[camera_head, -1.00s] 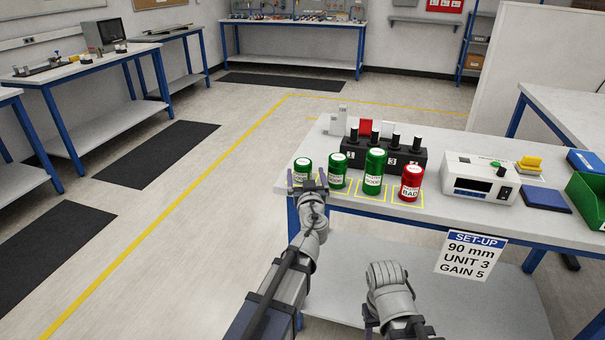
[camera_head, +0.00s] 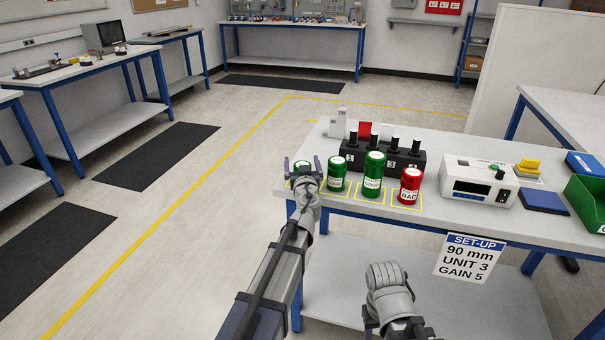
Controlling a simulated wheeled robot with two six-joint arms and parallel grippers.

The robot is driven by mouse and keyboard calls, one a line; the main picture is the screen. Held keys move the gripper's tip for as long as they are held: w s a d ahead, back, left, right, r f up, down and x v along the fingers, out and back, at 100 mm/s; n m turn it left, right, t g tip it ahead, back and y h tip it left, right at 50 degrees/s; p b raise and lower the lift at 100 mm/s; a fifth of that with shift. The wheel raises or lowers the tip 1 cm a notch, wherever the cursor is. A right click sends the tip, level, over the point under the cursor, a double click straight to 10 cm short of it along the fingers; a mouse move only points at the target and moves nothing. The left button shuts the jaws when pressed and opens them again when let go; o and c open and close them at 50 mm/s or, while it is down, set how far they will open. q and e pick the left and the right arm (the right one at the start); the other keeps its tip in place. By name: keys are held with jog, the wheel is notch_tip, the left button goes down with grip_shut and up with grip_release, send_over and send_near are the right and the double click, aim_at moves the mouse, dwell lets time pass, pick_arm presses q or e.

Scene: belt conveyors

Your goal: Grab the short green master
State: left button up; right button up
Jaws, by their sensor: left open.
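The shortest green cylinder (camera_head: 304,163) is at the left end of the row on the near bench. Its top shows between the fingers of my left gripper (camera_head: 303,168), which is open. The wrist hides its lower part, and I cannot tell whether the fingers touch it. A medium green cylinder (camera_head: 337,174) stands just right of it, then a tall green one (camera_head: 373,173) and a red one labelled BAD (camera_head: 410,186). My right arm shows at the lower middle, but its fingers do not.
A black block (camera_head: 388,157) with black knobs stands behind the cylinders. A white meter box (camera_head: 478,181), a blue pad (camera_head: 543,201) and a green bin (camera_head: 586,200) are to the right. A set-up sign hangs on the bench front. The bench's left edge is close to my left gripper.

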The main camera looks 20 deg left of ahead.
pick_arm(q)
grip_shut()
dwell(0.8)
